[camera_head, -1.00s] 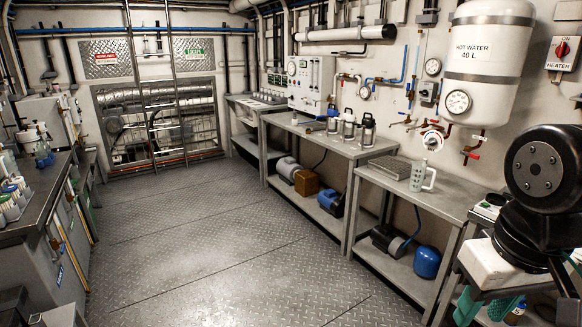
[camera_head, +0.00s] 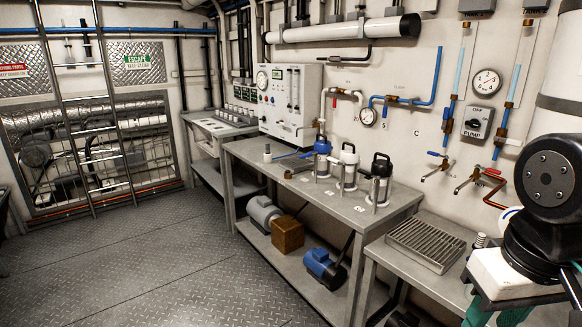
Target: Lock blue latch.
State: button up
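No part here is clearly recognisable as a blue latch. Three canisters stand upright on the grey bench (camera_head: 330,195) along the right wall: one with a blue top (camera_head: 322,147), one with a white top (camera_head: 348,155) and one with a black top (camera_head: 380,165). Their catches are too small to tell open from locked. A tap with a blue handle (camera_head: 438,156) sits on the wall to their right. Part of my arm shows at the right edge, near the camera. My gripper is not in view.
A drip tray (camera_head: 425,243) lies on the nearer bench. A blue pump (camera_head: 322,267) and a brown box (camera_head: 287,235) sit on the shelf below. A ladder (camera_head: 85,110) stands at the back left. The plated floor (camera_head: 150,270) is clear at the left.

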aim_at(309, 155)
jog(key=u, duration=0.05)
jog(key=i, duration=1.4)
jog(key=u, duration=0.45)
jog(key=k, duration=0.55)
jog(key=u, duration=0.7)
jog(key=i, duration=0.95)
jog(key=z, duration=0.7)
